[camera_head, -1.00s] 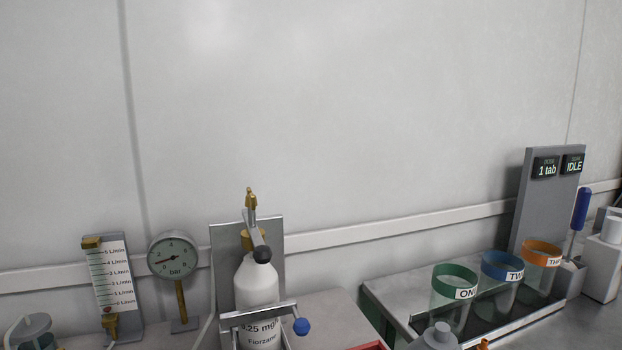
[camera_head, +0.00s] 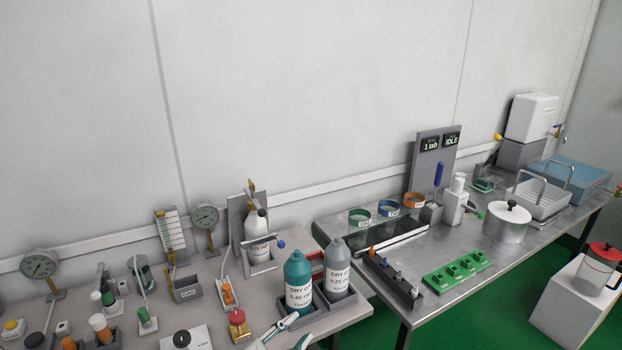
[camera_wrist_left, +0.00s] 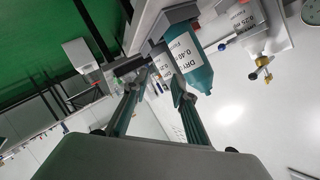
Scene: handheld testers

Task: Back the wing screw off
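My left gripper (camera_head: 292,333) shows at the bottom edge of the head view, in front of the teal bottle (camera_head: 298,284). Its fingers are apart with nothing held. In the left wrist view the open fingers (camera_wrist_left: 158,84) point toward the teal bottle (camera_wrist_left: 190,62); I cannot tell if they touch it. I cannot make out a wing screw for certain. My right gripper is not in view.
A grey bottle (camera_head: 337,268) stands right of the teal one. Gauges, small holders and a red-topped brass part (camera_head: 238,325) crowd the left bench. The right bench holds coloured rings, a green tray (camera_head: 458,272) and a metal pot (camera_head: 507,221). A gap separates the benches.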

